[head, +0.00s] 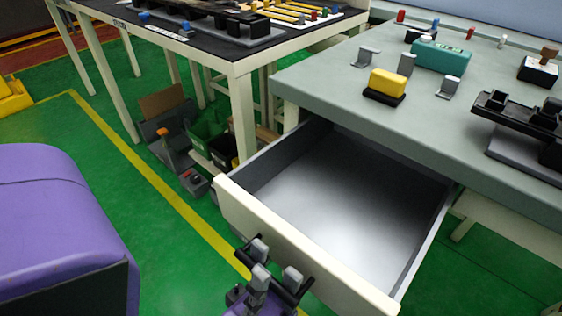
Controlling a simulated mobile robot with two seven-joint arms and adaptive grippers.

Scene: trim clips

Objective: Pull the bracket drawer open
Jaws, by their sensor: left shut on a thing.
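The bracket drawer (345,205) is pulled well out from under the grey-green table, and its empty grey inside shows. Its cream front panel (245,217) faces me. A dark bar handle (301,290) is on the front. My left gripper (273,265) is at the drawer front, shut on the handle. The fingers cover part of the handle. My right gripper is not in this view.
The grey-green table (330,100) above the drawer holds a yellow block (387,83), a teal block (437,57), metal brackets and a dark fixture (520,120). Another table (235,60) stands behind left. Bins (205,140) sit below it. Green floor is free left of the drawer.

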